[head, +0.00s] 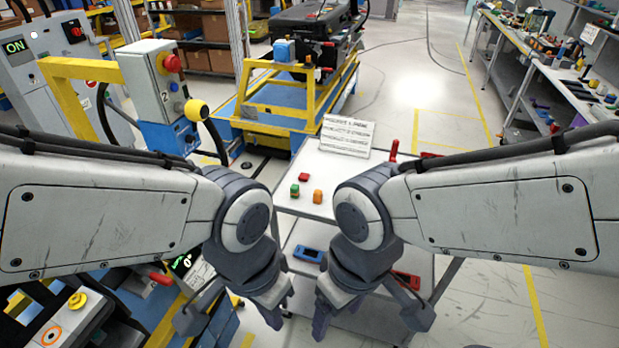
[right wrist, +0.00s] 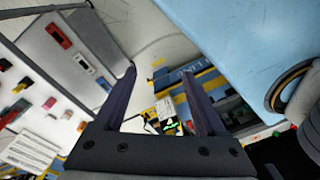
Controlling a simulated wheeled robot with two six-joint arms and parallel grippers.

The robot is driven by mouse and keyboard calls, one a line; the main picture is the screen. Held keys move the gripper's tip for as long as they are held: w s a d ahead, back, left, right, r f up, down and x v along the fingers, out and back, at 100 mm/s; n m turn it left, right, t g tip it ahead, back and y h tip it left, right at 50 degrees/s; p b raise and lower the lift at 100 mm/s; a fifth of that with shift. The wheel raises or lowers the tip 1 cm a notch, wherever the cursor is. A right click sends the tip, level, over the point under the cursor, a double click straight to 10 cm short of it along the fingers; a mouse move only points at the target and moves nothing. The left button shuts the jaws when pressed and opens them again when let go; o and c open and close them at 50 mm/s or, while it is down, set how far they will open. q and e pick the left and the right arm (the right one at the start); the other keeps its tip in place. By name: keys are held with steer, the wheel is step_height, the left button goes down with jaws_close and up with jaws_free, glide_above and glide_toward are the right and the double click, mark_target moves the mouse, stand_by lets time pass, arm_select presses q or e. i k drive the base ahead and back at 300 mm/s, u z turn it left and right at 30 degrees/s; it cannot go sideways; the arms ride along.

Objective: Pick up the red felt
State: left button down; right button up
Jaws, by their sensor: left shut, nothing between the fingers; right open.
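A small red piece (head: 303,177), which may be the red felt, lies on the white cart top beyond my grippers; its material is too small to tell. A green piece (head: 295,190) and an orange piece (head: 317,196) lie close to it. My left gripper (head: 273,308) is shut and empty, low in front of the cart. My right gripper (head: 324,312) is beside it, also apart from the red piece. In the right wrist view, its fingers (right wrist: 163,95) are spread with nothing held between them.
A white text sign (head: 346,136) stands at the back of the cart top. A red upright object (head: 393,150) is to its right, partly hidden by my right arm. The lower shelf holds a blue device (head: 308,254) and a red device (head: 405,280). A control box (head: 160,85) stands left.

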mark_target(303, 177)
steer(key=i, duration=1.15)
steer(key=z, duration=0.05)
